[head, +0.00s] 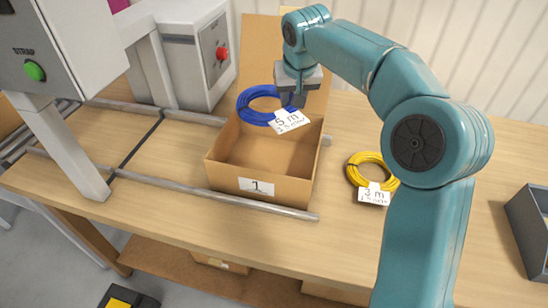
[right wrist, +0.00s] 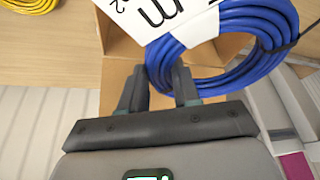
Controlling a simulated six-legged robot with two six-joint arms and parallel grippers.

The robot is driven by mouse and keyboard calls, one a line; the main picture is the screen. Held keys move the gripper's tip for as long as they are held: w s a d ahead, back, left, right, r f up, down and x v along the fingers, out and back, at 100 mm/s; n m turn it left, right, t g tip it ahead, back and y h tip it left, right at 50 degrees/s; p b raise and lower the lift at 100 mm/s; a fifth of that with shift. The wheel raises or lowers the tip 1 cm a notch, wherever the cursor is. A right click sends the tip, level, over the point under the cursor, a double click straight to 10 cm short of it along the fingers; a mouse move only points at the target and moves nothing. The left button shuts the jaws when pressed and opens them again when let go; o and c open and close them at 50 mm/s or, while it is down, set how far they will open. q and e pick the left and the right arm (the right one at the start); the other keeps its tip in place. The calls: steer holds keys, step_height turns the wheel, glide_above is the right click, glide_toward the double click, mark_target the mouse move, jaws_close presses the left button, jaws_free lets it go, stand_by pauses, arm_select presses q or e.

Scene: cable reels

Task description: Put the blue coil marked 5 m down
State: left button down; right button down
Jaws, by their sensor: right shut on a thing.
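The blue coil (head: 252,104) carries a white tag (head: 289,121) reading 5 m. My right gripper (head: 296,98) is shut on the coil's edge near the tag. In the right wrist view, the gripper (right wrist: 158,88) has its fingers on the blue loops (right wrist: 235,45), with the tag (right wrist: 160,12) beside them. The coil is over the back part of an open cardboard box (head: 222,172) labelled 1. I cannot tell whether the coil touches the box. The box's front floor is empty. My left gripper is not in view.
A yellow coil (head: 357,174) tagged 3 m lies on the wooden table right of the box. Metal rails (head: 190,192) run by the box. A strapping machine (head: 75,45) stands left. A grey bin (head: 530,225) is at the right edge.

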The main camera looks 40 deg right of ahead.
steer(key=b, duration=0.2)
glide_above(289, 159)
steer(key=s, duration=0.1)
steer(key=f, duration=1.3)
steer(key=shift+s+a, duration=0.2)
steer(key=shift+a, duration=0.05)
steer(key=shift+f, duration=2.6)
steer(key=c, duration=1.2)
jaws_free()
steer(key=shift+f, duration=0.25)
steer(key=o, duration=0.4)
steer(key=shift+r, duration=0.1)
